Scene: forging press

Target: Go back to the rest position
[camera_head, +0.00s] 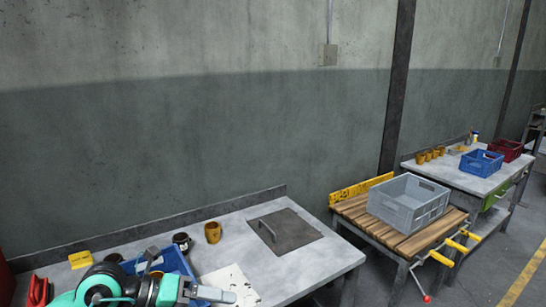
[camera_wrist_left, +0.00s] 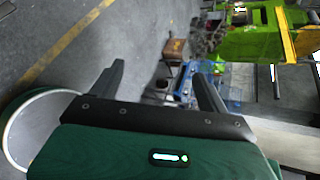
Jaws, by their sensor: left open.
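My left gripper (camera_head: 215,294) shows at the bottom left of the head view, at the end of my teal and black arm. It is over the near part of the grey worktable (camera_head: 325,255), close to a blue crate (camera_head: 176,262). In the left wrist view the two dark fingers of my left gripper (camera_wrist_left: 162,85) stand wide apart with nothing between them. Beyond them are the floor and blurred, distant things. My right gripper is in neither view.
The worktable also holds a brown cup (camera_head: 213,232), a dark plate with a handle (camera_head: 284,231) and a yellow block (camera_head: 81,259). A grey crate (camera_head: 408,203) stands on a wooden bench to the right. In the wrist view a green and yellow machine (camera_wrist_left: 255,35) is at upper right.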

